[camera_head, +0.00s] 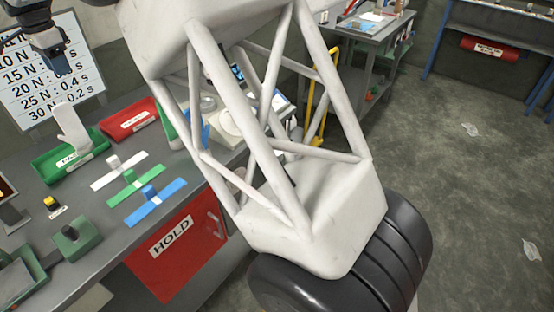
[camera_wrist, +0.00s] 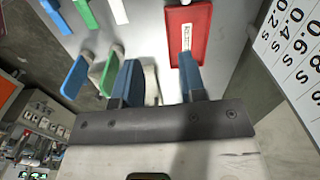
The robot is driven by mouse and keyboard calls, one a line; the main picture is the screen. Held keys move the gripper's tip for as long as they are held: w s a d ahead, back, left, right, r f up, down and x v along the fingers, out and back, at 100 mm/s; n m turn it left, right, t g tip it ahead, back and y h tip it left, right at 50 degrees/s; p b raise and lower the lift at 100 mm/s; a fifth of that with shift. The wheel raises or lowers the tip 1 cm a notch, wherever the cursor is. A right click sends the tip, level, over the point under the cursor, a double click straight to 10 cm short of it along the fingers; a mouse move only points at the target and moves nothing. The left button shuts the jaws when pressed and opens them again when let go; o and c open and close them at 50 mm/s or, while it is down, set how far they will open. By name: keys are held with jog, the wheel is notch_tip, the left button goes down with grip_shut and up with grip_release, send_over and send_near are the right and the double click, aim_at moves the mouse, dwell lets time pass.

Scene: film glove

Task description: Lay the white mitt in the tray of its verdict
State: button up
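The white mitt (camera_head: 70,128) is upright and slightly tilted in the head view, its lower end within the green tray (camera_head: 50,168). Whether it rests on the tray floor is unclear. My gripper (camera_head: 60,72) hangs above it at the upper left, with a visible gap to the mitt's top.
White (camera_head: 104,182), green (camera_head: 120,196) and blue (camera_head: 140,212) strips with small blocks lie before the trays. Green (camera_wrist: 107,75) and blue (camera_wrist: 73,78) upright paddles stand beyond, beside a pale shape. A sign (camera_head: 85,60) stands behind. My white arm link covers the bench's right part.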

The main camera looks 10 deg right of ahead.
jog(key=s+d+r+n, duration=0.15)
jog(key=s+d, duration=0.25)
jog(key=d, duration=1)
jog(key=s+d+r+n+t, duration=0.15)
jog(key=s+d, duration=0.25)
jog(key=d, duration=0.9)
jog(key=s+d+r+n, duration=0.15)
jog(key=s+d, duration=0.25)
jog(key=d, duration=1)
jog(key=s+d+f+n, duration=0.1)
jog(key=s+d+f, duration=0.3)
jog(key=s+d, duration=0.3)
jog(key=s+d+f+n, duration=0.1)
jog(key=s+d+f, duration=0.3)
jog(key=s+d, duration=0.4)
jog(key=s+d+f+n, duration=0.1)
jog(key=s+d+f, duration=0.3)
jog(key=s+d, duration=0.4)
jog(key=s+t, duration=0.1)
jog(key=s, duration=0.5)
jog(key=shift+d+n, duration=0.15)
jog(key=shift+n, duration=0.2)
